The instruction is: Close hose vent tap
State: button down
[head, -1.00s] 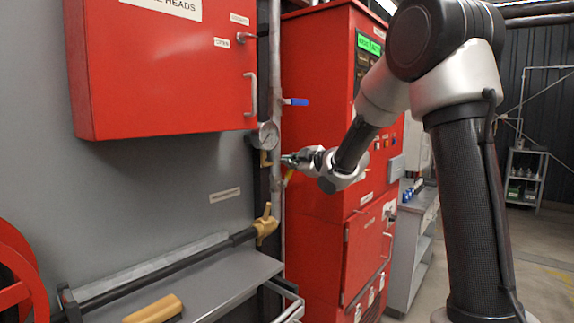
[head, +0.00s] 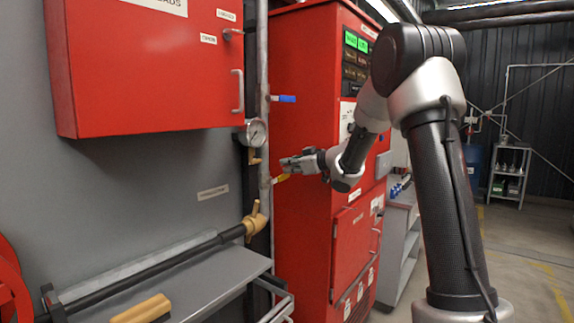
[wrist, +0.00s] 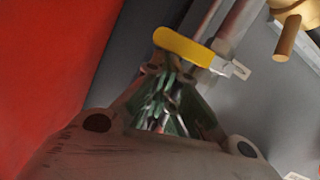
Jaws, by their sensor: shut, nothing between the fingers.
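A small yellow lever (head: 281,178) sits on the vertical grey pipe (head: 264,120). It points out to the right in the head view, roughly across the pipe. In the wrist view the yellow lever (wrist: 183,46) lies just beyond my fingertips. My gripper (head: 284,163) is shut and empty, just above and right of the lever. Its fingers (wrist: 168,88) come together close to the lever in the wrist view; I cannot tell whether they touch it. No tap label is readable, so I cannot tell for certain that this lever is the hose vent tap.
A pressure gauge (head: 254,132) and a blue lever (head: 283,99) are higher on the pipework. A brass fitting (head: 256,219) ends a black hose below. A red cabinet (head: 150,70) hangs left; a tall red control panel (head: 312,130) stands behind my gripper.

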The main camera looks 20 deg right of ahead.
jog(key=shift+w+d+f, duration=0.1)
jog(key=shift+d+f, duration=0.05)
jog(key=shift+f, duration=0.15)
dwell(0.4)
